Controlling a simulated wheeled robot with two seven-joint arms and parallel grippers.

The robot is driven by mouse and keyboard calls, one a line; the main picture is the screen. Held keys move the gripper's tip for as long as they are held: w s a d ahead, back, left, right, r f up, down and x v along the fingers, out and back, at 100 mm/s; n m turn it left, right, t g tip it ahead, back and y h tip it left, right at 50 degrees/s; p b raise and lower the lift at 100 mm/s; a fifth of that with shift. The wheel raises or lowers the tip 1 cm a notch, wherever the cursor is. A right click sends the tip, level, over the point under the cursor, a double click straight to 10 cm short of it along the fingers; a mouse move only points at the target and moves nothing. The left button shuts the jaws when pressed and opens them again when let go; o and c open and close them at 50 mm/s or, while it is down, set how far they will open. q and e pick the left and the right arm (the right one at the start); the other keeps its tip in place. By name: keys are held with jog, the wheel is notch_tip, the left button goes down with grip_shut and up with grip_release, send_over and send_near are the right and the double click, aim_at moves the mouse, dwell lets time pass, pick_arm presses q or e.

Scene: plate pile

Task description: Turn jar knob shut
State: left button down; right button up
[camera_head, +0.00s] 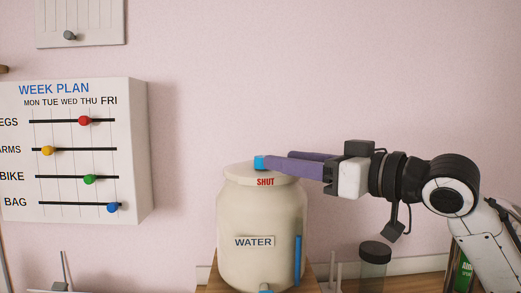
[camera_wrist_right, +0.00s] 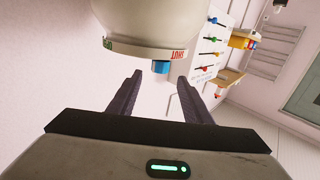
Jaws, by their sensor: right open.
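The cream jar (camera_head: 262,215) labelled WATER stands upright at the bottom middle of the head view. Its flat lid (camera_head: 248,174) has a red SHUT mark on the front edge. The blue knob (camera_head: 259,162) is on the lid, behind and left of that mark. My right gripper (camera_head: 278,158) reaches in from the right with its fingers over the lid. In the right wrist view the jar (camera_wrist_right: 180,20) appears upside down, and the knob (camera_wrist_right: 160,67) lies between the tips of my open fingers (camera_wrist_right: 160,78), with gaps visible on both sides. My left gripper is not in view.
A WEEK PLAN board (camera_head: 75,150) with coloured sliders hangs on the wall at left. A dark-lidded jar (camera_head: 374,265) stands right of the water jar, below my right arm. A green item (camera_head: 464,275) is farther right.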

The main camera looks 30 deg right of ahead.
aim_at(258, 160)
jog(key=p+x, duration=0.1)
jog(key=x, duration=0.5)
jog(key=shift+p, duration=0.35)
jog(key=shift+w+a+f, duration=0.1)
jog(key=shift+w+a, duration=0.1)
jog(key=shift+w, duration=0.35)
jog(key=c, duration=1)
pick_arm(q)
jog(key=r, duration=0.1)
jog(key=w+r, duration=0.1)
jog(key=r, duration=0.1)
pick_arm(e)
jog(key=shift+c, duration=0.3)
